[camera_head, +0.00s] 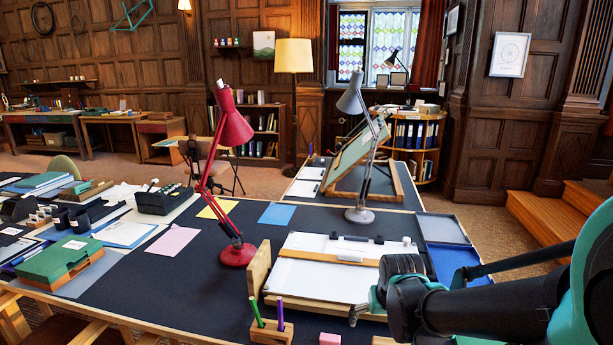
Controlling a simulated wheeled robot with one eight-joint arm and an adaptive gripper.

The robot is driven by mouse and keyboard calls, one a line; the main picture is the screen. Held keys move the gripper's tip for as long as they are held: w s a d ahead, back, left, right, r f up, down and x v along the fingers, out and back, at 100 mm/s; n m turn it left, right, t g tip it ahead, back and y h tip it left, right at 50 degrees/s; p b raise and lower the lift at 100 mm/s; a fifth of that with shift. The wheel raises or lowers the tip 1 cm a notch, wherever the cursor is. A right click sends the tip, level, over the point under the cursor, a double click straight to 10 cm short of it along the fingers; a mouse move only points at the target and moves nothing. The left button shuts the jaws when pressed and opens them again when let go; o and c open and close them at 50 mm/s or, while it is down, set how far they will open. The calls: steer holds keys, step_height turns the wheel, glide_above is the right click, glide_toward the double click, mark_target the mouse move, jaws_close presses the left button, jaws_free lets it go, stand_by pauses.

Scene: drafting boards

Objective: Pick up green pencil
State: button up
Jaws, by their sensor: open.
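A green pencil (256,310) stands tilted in a small wooden holder (265,334) at the front edge of the dark desk. A purple pencil (280,314) stands beside it in the same holder. The lower ends of both are hidden in the holder. My gripper (364,308) is at the right of the pencils, over the near right part of the drawing board. It is open, and I see nothing held in it. Its fingers are small and partly hidden by my arm.
A red lamp (237,255) stands behind the holder. The drawing board (315,281) with white paper lies between the lamp and my arm. A pink block (330,339) sits at the front edge. Dark desk surface left of the holder is clear.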

steer(key=shift+s+d+f, duration=0.3)
steer(key=shift+s+d, duration=0.05)
steer(key=shift+d, duration=0.05)
steer(key=c, duration=0.7)
steer(key=shift+w+a+r+n, duration=0.2)
steer(key=shift+a+n, duration=0.05)
steer(key=shift+n, duration=0.05)
steer(key=shift+c, duration=1.1)
steer(key=w+a+r+n, duration=0.1)
steer(key=a, duration=0.1)
steer(key=w+a+r+n, duration=0.1)
steer(key=a+r+n, duration=0.1)
steer(key=a, duration=0.1)
steer(key=w+a+r+n+g, duration=0.1)
steer(key=w+a+n, duration=0.1)
steer(key=shift+a+r, duration=0.15)
steer(key=shift+a, duration=0.1)
steer(key=c, duration=0.5)
steer(key=n+g, duration=0.2)
steer(key=n, duration=1.1)
glide_toward(257, 308)
steer(key=f, duration=0.8)
steer(key=shift+w+a, duration=0.1)
steer(key=shift+w, duration=0.3)
steer(key=shift+c, duration=0.2)
steer(key=shift+w+a+f, duration=0.1)
steer(key=shift+w+f, duration=0.1)
steer(key=shift+f, duration=1.1)
steer(key=shift+w+f, duration=0.2)
steer(key=shift+f, duration=1.05)
